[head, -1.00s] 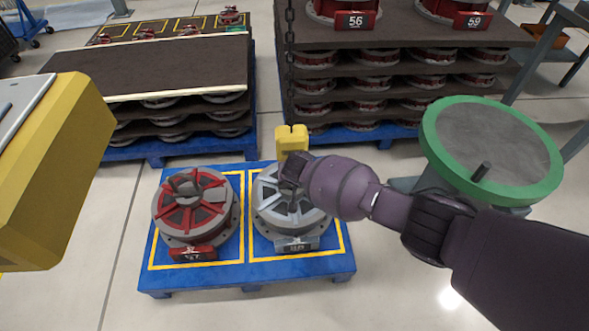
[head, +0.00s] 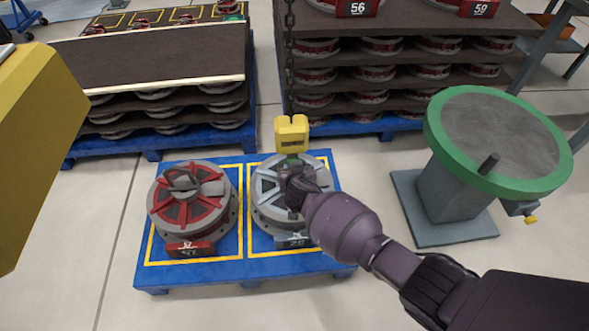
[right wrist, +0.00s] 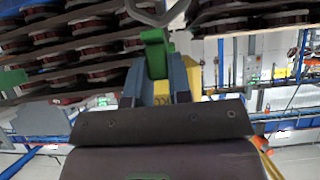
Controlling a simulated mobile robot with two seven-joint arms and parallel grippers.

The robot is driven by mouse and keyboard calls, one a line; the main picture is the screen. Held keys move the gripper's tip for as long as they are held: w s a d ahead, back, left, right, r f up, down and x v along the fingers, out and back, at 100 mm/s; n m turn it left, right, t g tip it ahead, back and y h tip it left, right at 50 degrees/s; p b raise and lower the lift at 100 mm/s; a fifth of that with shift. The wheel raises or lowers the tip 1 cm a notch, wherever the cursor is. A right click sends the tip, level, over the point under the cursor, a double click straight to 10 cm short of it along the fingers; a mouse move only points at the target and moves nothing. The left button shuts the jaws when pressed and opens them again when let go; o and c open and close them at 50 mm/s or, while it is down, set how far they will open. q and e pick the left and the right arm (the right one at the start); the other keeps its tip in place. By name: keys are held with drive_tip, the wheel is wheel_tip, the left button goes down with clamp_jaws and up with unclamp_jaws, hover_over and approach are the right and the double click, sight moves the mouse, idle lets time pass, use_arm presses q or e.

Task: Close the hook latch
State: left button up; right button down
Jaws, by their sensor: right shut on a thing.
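The yellow hook block (head: 292,133) hangs on a dark chain (head: 289,50) above the grey wheel part (head: 268,190). My right gripper (head: 294,172) is just under the yellow block, over the grey wheel part. In the right wrist view, its two blue-grey fingers (right wrist: 156,82) are on either side of the green latch's lower end and appear shut on it. The hook's metal curve (right wrist: 152,14) is partly cut off at the top. My left gripper is not in view.
A red wheel part (head: 188,205) sits beside the grey one on a blue pallet (head: 215,277). Stacked pallets of wheels (head: 385,60) stand behind. A green-rimmed round stand (head: 500,140) is at the right. A large yellow body (head: 35,150) fills the left edge.

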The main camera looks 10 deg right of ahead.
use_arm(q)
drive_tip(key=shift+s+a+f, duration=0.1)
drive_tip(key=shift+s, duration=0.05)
use_arm(e)
drive_tip(key=shift+d+f, duration=0.1)
idle(0.3)
drive_tip(key=c, duration=1)
unclamp_jaws()
drive_tip(key=shift+c, duration=0.2)
use_arm(q)
drive_tip(key=p, duration=0.2)
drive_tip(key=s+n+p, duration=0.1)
drive_tip(key=p, duration=0.1)
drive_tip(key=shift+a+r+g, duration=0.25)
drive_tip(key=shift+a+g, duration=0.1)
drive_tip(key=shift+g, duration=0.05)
use_arm(e)
drive_tip(key=v, duration=1.1)
drive_tip(key=shift+f, duration=0.15)
